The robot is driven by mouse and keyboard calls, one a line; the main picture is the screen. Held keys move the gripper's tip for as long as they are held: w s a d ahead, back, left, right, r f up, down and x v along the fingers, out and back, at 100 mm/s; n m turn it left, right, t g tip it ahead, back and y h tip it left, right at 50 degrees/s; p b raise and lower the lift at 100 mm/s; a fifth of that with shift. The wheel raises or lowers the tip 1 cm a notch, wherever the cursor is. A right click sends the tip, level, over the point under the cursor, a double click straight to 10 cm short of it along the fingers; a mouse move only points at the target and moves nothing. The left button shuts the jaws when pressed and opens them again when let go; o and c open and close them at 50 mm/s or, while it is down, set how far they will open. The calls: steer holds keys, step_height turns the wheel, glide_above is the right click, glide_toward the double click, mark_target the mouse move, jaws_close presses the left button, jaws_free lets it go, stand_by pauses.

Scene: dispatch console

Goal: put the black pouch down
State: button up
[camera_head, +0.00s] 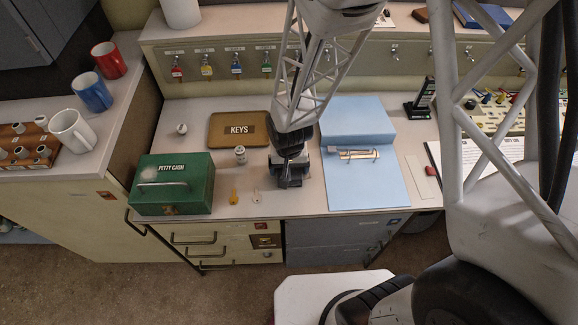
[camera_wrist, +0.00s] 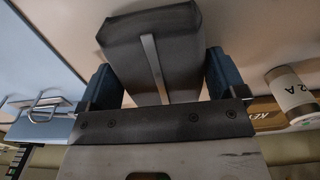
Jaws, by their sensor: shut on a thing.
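The black pouch (camera_wrist: 180,62), a dark block with a pale strip down its face, fills the top middle of the wrist view. My gripper (camera_wrist: 158,68) is shut on it, with a blue-grey finger on each side. In the head view my gripper (camera_head: 288,168) points down over the desk between the keys tray and the blue binder. The pouch shows there only as a dark shape (camera_head: 291,182) at the fingers, mostly hidden by my gripper. It is low, close to the desk top; I cannot tell whether it touches.
The open blue binder (camera_head: 372,190) lies close on the right. The desk's front edge (camera_head: 300,214) is near.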

steer(key=shift+f, duration=0.1)
steer(key=o, duration=0.7)
steer(key=shift+o, duration=0.2)
step_height(320, 180, up, 12)
stand_by(0.6)
steer(key=shift+r, duration=0.2)
stand_by(0.3)
